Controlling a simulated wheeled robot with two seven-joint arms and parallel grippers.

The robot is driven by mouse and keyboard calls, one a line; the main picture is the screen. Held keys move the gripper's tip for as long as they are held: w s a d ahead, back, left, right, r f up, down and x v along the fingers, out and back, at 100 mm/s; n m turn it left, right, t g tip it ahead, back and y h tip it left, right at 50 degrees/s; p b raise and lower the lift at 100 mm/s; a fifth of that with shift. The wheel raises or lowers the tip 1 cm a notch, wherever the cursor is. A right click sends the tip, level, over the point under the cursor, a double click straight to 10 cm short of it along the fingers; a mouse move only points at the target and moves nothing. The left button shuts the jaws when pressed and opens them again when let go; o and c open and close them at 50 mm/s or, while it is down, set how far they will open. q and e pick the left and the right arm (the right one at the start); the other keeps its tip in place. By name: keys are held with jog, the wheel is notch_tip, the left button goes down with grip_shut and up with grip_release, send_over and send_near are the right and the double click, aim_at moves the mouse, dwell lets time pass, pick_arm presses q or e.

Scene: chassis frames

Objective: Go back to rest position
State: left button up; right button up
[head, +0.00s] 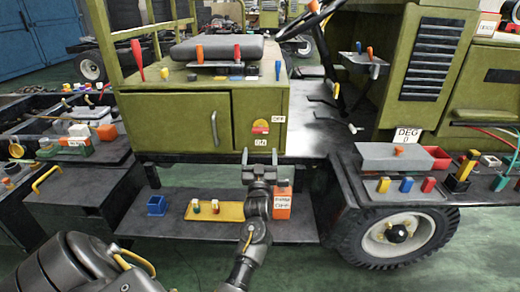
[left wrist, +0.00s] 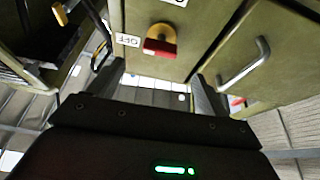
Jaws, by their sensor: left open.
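My left gripper (head: 259,154) is open and empty, raised in front of the lower edge of the green cabinet (head: 180,121). It also shows in the left wrist view (left wrist: 158,72), with its two fingers apart. A red switch knob on a yellow disc (head: 260,126) sits on the cabinet front, just above the fingers in the head view. My right gripper is not in view.
Below the gripper, a dark shelf (head: 180,227) carries a blue bin (head: 156,205), a yellow plate (head: 228,211) and an orange labelled box (head: 282,204). A wheel (head: 398,236) stands at the right. Cluttered side tables (head: 120,150) are at left. Green floor shows between.

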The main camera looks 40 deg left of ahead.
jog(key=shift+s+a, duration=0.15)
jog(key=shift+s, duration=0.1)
